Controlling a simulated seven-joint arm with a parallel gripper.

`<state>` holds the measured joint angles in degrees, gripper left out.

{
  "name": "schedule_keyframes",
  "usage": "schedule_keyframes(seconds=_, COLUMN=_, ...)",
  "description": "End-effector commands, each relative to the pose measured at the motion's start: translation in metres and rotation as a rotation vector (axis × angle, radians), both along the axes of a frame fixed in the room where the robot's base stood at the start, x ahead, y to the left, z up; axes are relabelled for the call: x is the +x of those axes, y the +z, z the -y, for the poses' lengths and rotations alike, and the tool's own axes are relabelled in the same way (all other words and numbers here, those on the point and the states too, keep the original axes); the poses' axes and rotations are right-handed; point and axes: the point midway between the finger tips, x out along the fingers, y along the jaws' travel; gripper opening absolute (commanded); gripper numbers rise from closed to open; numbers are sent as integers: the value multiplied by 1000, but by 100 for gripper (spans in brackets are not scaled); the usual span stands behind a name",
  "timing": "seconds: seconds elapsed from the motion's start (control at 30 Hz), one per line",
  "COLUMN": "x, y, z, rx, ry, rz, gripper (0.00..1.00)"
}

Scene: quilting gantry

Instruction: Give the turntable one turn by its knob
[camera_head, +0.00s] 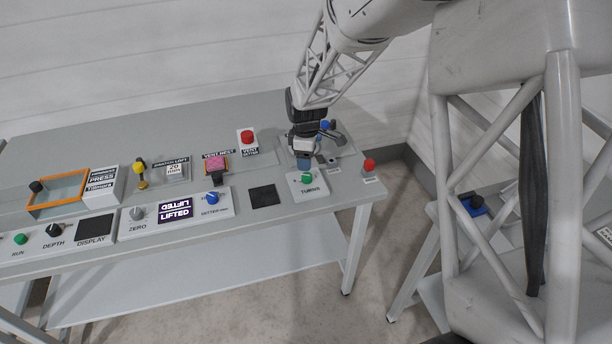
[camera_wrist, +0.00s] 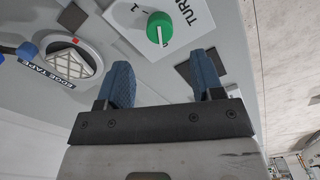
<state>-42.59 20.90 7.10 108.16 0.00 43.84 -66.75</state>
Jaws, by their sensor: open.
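My gripper (camera_head: 304,160) hangs over the right end of the grey table. In the wrist view its two blue fingers (camera_wrist: 164,70) are apart with nothing between them. A green knob (camera_head: 306,178) sits on a white plate whose label seems to read "TURNS". The same green knob (camera_wrist: 160,27) lies just beyond the fingertips in the wrist view, apart from them. A blue knob (camera_head: 325,124) shows behind my gripper. A round grey piece in a light ring (camera_wrist: 68,63) shows at the left of the wrist view; I cannot tell whether it is the turntable. My gripper hides part of this station.
A red button (camera_head: 369,165) stands at the table's right corner and another red button (camera_head: 247,137) left of my gripper. A dark square (camera_head: 263,196) lies left of the green knob's plate. A pink block (camera_head: 215,163), yellow knob (camera_head: 139,167) and orange frame (camera_head: 58,193) stand farther left.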

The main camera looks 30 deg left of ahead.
Motion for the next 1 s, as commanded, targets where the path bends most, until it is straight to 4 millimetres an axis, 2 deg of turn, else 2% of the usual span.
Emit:
schedule_keyframes(seconds=0.27, x=0, y=-20, z=0, rx=-2, ry=0, rz=-2, gripper=61)
schedule_keyframes(seconds=0.7, x=0, y=-67, z=0, rx=-2, ry=-1, rz=-2, gripper=61)
schedule_keyframes(seconds=1.0, x=0, y=-76, z=0, rx=0, ry=-1, rz=1, gripper=61)
